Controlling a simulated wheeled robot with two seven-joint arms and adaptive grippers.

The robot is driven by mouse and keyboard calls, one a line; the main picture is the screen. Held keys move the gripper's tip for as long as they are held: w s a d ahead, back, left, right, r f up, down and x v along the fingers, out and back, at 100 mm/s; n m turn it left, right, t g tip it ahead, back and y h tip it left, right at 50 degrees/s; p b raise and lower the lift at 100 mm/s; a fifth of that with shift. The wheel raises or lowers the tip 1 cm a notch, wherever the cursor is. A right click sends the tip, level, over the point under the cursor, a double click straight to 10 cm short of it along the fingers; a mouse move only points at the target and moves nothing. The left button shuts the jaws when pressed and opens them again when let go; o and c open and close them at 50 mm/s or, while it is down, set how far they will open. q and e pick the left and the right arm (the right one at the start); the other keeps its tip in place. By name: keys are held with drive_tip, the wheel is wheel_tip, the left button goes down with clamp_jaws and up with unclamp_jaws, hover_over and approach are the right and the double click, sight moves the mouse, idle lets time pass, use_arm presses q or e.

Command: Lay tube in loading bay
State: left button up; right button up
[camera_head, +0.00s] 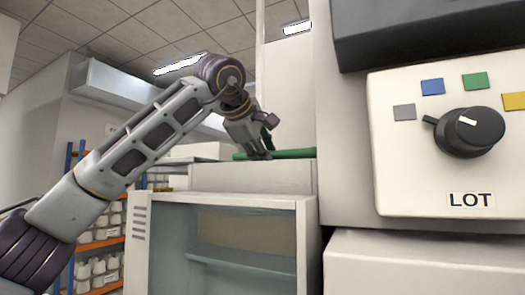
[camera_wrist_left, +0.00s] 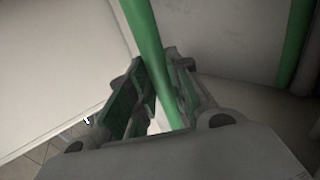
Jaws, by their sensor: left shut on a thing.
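My left gripper (camera_head: 261,150) reaches in from the left over a white ledge (camera_head: 250,178) on top of a cabinet. It is shut on a green tube (camera_head: 293,153), which lies nearly level at ledge height and sticks out to the right of the fingers. In the left wrist view the green tube (camera_wrist_left: 146,38) runs between the two finger pads of the gripper (camera_wrist_left: 158,72). I cannot tell whether the tube touches the ledge. No loading bay is clearly recognisable. My right gripper is in neither view.
A second green strip (camera_wrist_left: 296,45) stands at the right of the left wrist view. A large white machine with a LOT panel (camera_head: 440,140) and black knob (camera_head: 470,132) fills the right. Below the ledge is a cabinet with a window (camera_head: 235,235). Shelves with white bobbins (camera_head: 100,268) stand behind.

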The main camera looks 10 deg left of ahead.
use_arm(q)
drive_tip(key=o, duration=1)
drive_tip(key=shift+v, duration=6)
drive_tip(key=shift+s+r, duration=0.1)
drive_tip(key=shift+s, duration=0.05)
drive_tip(key=shift+v, duration=3.85)
